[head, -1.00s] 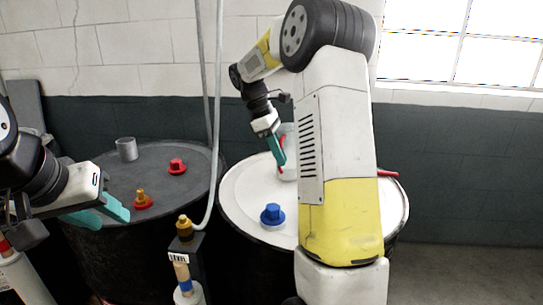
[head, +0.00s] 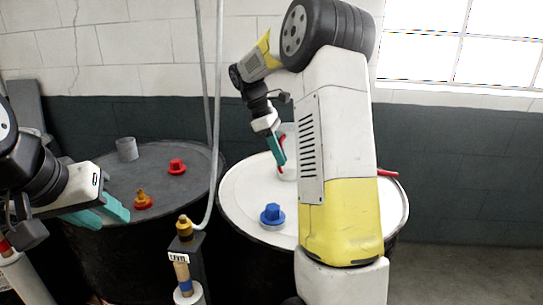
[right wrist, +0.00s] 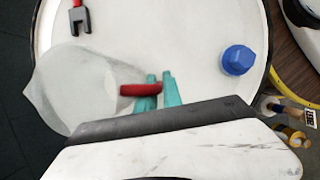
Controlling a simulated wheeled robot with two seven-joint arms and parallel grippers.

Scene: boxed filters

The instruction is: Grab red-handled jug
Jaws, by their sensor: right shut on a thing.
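The jug (right wrist: 78,88) is a whitish, translucent vessel with a red handle (right wrist: 140,89). In the right wrist view it lies to the left of my right gripper (right wrist: 160,88), whose teal fingers are shut on the red handle. In the head view the jug (head: 289,140) is on or just above the white drum lid, partly hidden by my right arm. There my right gripper (head: 279,152) points down at its left side. My left gripper (head: 108,214), teal-fingered, is over the dark drum at the left; its fingers look apart and empty.
The white drum lid (head: 240,195) carries a blue cap (head: 272,214) and a red-handled tool (right wrist: 80,18). The dark drum lid (head: 150,172) holds a grey cup (head: 127,149), a red cap (head: 177,166) and a brass-and-red fitting (head: 142,200). A hose (head: 217,100) and a pump post (head: 186,245) stand between the drums.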

